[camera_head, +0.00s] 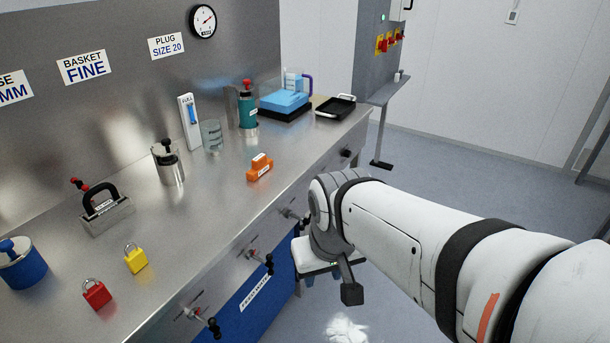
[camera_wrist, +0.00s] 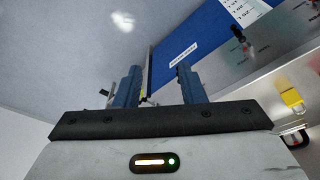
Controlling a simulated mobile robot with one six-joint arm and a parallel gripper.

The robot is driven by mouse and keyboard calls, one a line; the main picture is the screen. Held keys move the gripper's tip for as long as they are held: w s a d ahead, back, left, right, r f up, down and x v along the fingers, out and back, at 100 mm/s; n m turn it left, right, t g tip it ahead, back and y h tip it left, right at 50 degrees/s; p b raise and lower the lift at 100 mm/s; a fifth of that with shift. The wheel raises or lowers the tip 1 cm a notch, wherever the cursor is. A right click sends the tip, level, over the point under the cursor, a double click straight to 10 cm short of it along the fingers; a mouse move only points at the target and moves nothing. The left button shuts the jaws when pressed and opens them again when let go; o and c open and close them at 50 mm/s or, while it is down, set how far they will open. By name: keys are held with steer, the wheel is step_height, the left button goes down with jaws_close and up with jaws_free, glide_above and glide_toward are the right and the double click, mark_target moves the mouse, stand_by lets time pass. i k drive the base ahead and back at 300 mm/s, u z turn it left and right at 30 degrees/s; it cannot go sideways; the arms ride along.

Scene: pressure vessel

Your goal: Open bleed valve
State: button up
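Several small valves with black-tipped handles line the counter's front panel: one at lower left (camera_head: 211,326), one in the middle (camera_head: 267,263), one near my gripper (camera_head: 289,214) and one at the far end (camera_head: 346,152). Their small labels are unreadable, so I cannot tell which is the bleed valve. My gripper (camera_head: 309,278) hangs in front of the panel, mostly hidden behind my wrist. In the wrist view its two blue fingers (camera_wrist: 157,70) stand apart with nothing clearly held. A small dark and yellow part shows beyond the gap; contact is not visible.
On the steel counter (camera_head: 215,190) stand a red padlock (camera_head: 97,294), a yellow padlock (camera_head: 136,259), an orange block (camera_head: 260,170), a blue pot (camera_head: 20,265) and a black tray (camera_head: 336,107). A blue panel (camera_head: 262,292) lies below the valves.

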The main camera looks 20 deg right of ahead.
mark_target(306, 222)
steer(key=u, duration=0.95)
steer(key=k, duration=0.95)
steer(key=z, duration=0.25)
steer(key=i, duration=1.45)
steer(key=z, duration=0.05)
